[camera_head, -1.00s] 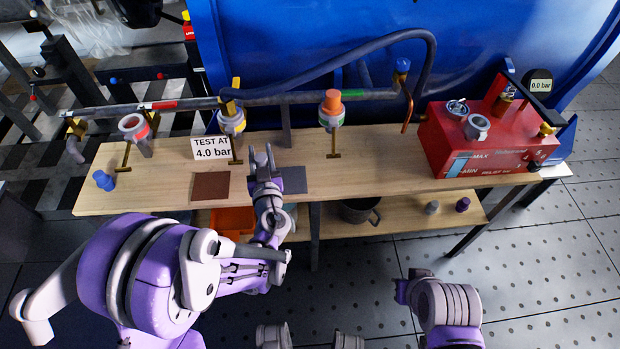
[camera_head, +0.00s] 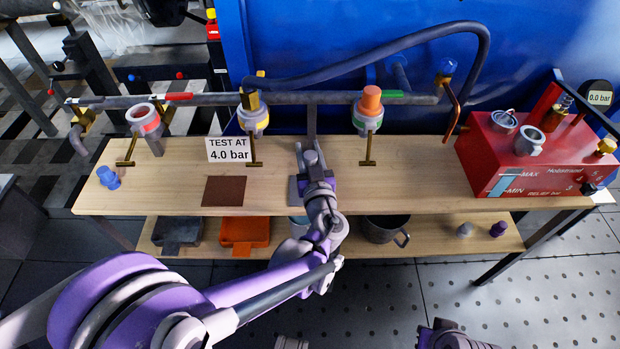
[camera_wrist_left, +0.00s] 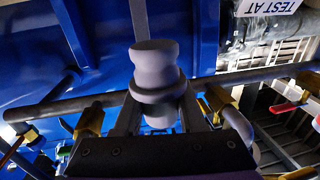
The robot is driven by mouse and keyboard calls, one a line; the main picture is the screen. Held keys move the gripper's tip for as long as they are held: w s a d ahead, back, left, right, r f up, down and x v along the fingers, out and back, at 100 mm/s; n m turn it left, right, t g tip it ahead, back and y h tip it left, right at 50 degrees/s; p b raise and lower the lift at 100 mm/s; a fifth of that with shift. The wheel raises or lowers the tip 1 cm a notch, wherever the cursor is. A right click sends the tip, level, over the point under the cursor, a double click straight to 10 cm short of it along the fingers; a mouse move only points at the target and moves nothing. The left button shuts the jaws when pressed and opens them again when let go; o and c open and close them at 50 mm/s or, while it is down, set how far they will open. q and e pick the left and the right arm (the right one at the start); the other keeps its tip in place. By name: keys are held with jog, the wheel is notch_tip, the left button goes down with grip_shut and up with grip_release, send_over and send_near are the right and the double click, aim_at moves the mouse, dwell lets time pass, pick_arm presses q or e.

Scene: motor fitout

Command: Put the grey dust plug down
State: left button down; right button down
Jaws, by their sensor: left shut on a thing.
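The grey dust plug (camera_head: 311,158) is held between the fingers of my left gripper (camera_head: 311,152), above the wooden bench top. In the left wrist view the plug (camera_wrist_left: 155,72) stands out between the fingers, rounded with a wider collar. A grey square mat (camera_head: 293,189) lies on the bench under the hand, mostly hidden by my gripper and wrist. I cannot tell whether the plug touches anything below it. A brown square mat (camera_head: 224,191) lies to the left. Only a piece of my right arm shows at the bottom edge; its gripper is not visible.
A pipe manifold (camera_head: 320,98) with a red-banded port (camera_head: 143,118), a yellow-banded port (camera_head: 254,118) and an orange-capped port (camera_head: 368,112) runs behind. Trays and a mug (camera_head: 384,229) occupy the lower shelf.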

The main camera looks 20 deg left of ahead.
pick_arm(q)
jog(key=shift+f+b, duration=0.95)
jog(key=shift+f, duration=2.2)
jog(key=shift+f, duration=0.1)
jog(key=shift+c, duration=2.4)
grip_release()
jog(key=shift+f, duration=0.1)
jog(key=shift+r, duration=0.2)
jog(key=shift+s+d, duration=0.15)
jog(key=shift+s, duration=0.15)
jog(key=p+v, duration=0.1)
jog(key=v, duration=1)
jog(key=shift+s, duration=0.15)
